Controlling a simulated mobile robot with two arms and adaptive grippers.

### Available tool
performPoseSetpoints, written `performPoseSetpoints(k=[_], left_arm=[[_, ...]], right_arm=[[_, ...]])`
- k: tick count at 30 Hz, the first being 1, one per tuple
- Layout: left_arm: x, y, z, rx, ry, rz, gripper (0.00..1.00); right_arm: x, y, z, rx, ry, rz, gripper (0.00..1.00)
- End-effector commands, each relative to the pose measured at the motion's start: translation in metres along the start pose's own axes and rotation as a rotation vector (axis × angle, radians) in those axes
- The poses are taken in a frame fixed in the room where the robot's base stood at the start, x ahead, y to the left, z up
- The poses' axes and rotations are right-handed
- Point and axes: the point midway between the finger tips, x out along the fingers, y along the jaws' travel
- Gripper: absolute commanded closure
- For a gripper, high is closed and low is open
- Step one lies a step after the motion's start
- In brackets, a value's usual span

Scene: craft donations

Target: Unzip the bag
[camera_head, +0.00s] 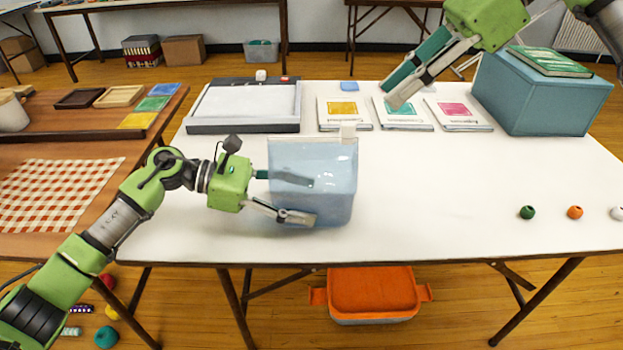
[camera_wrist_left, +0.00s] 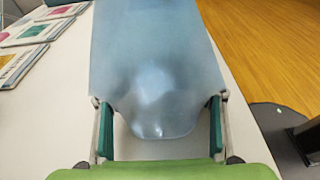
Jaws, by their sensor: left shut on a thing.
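The translucent pale-blue bag (camera_head: 325,185) stands upright on the white table, near its front edge. A pale strip runs along its top edge, with a small white block, perhaps the zip pull (camera_head: 348,131), at the right end. My left gripper (camera_head: 298,200) is shut on the bag's left end, one finger on the front face and the other behind, seen through it. In the left wrist view the bag (camera_wrist_left: 155,60) bulges between the two teal-padded fingers. My right gripper (camera_head: 392,92) is open and empty, high at the upper right, apart from the bag.
Three booklets (camera_head: 402,122) lie behind the bag, with a grey-framed white tray (camera_head: 243,126) to their left. A teal box (camera_head: 540,115) stands at the back right. Small beads (camera_head: 575,212) lie at the front right.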

Motion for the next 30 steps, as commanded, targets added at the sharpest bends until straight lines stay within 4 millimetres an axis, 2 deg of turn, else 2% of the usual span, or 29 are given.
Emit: performPoseSetpoints(k=[5, 18, 24, 30], left_arm=[[0.0, 0.0, 0.0, 0.0, 0.0, -0.001, 0.5], [0.0, 0.0, 0.0, 0.0, 0.0, -0.001, 0.5], [0.0, 0.0, 0.0, 0.0, 0.0, 0.0, 0.5], [0.0, 0.0, 0.0, 0.0, 0.0, 0.0, 0.5]], right_arm=[[0.01, 0.003, 0.004, -0.014, 0.011, 0.009, 0.76], [0.064, 0.003, 0.004, -0.012, 0.007, 0.007, 0.76], [0.075, 0.003, 0.004, -0.012, 0.006, 0.006, 0.76], [0.076, 0.002, 0.004, -0.012, 0.006, 0.005, 0.76]])
